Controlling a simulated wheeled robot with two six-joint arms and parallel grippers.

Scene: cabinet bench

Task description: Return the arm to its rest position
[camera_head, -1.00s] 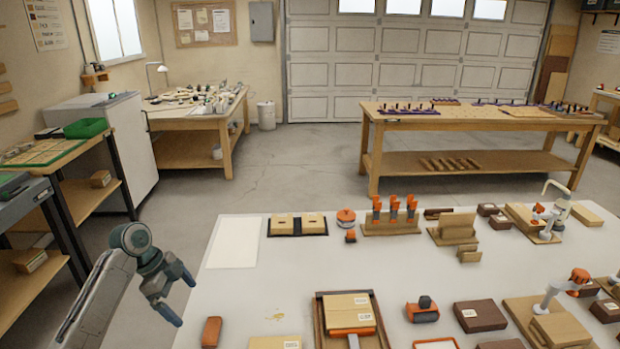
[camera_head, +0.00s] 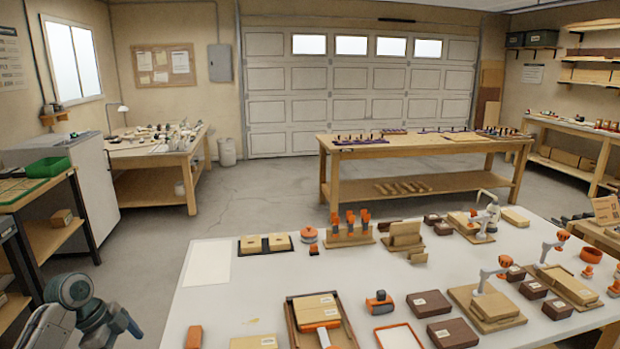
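My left arm shows at the lower left, beside the left edge of the white bench (camera_head: 205,305). My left gripper (camera_head: 125,335) is low in the picture, off the bench top and apart from everything on it. Its lower part is cut off by the bottom edge of the picture, so its opening is hard to judge. I see nothing held in the part that shows. My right arm and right gripper are out of the picture.
The bench bears a wooden tray (camera_head: 350,330), an orange block (camera_head: 194,337), a white sheet (camera_head: 207,262), dark boxes (camera_head: 453,333) and clamps on boards (camera_head: 487,298). A shelf (camera_head: 45,235) stands at the left. Open floor (camera_head: 255,190) lies behind the bench.

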